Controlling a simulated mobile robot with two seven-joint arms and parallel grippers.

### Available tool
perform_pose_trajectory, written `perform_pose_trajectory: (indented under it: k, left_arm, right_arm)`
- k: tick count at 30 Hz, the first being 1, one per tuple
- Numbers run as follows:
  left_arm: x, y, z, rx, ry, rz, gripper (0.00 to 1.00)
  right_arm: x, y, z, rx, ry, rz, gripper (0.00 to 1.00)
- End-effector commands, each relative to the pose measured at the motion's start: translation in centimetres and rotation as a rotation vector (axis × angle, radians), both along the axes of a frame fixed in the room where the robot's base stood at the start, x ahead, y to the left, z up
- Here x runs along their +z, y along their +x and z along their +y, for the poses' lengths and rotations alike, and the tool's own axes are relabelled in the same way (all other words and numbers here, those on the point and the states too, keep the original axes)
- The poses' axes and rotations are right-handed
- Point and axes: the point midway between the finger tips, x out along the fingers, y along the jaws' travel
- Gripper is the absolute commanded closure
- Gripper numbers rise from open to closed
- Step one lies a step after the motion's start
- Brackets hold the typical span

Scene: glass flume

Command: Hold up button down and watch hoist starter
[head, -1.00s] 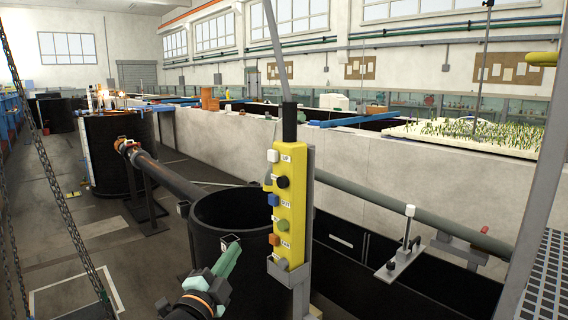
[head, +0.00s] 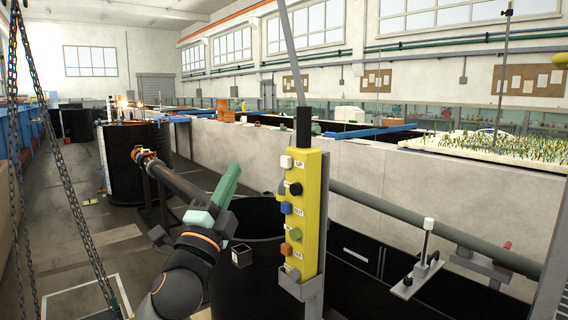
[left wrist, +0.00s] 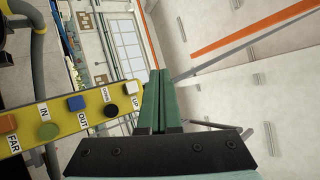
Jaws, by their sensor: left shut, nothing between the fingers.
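The yellow pendant (head: 312,215) hangs upright in a grey bracket, with a column of coloured buttons down its face. The white button (head: 286,162) at its top is marked UP, and a black button (head: 295,189) sits below it. My left gripper (head: 232,172) is shut and empty, pointing up, to the left of the pendant and apart from it in the head view. In the left wrist view the green fingers (left wrist: 158,100) are together, and the white UP button (left wrist: 126,89) shows just left of them. My right gripper is not in view. No hoist starter can be made out.
A black round tank (head: 258,220) stands behind the pendant. A grey post (head: 318,290) carries the bracket. Chains (head: 65,175) hang at the left. A long pale wall (head: 400,170) runs behind, and a small clamp stand (head: 424,255) is at the right.

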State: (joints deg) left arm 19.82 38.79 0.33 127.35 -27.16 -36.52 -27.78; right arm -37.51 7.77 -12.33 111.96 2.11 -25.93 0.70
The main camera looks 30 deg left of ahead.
Motion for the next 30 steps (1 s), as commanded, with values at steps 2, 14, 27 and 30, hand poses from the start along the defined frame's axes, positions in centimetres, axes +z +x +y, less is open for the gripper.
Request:
perform_pose_trajectory:
  k: [2,14,27,30]
  left_arm:
    - [0.0,0.5,-0.1,0.001,-0.003,0.0,1.0]
    - [0.0,5.4,-2.3,-0.002,-0.002,-0.001,1.0]
    - [0.0,8.0,-3.3,-0.001,0.0,0.001,1.0]
    - [0.0,8.0,-3.3,-0.001,0.0,0.001,1.0]
  right_arm:
    - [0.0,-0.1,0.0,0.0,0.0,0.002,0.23]
    - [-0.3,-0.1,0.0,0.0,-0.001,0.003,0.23]
    - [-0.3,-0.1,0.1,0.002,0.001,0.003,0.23]
    - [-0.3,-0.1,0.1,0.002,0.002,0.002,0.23]
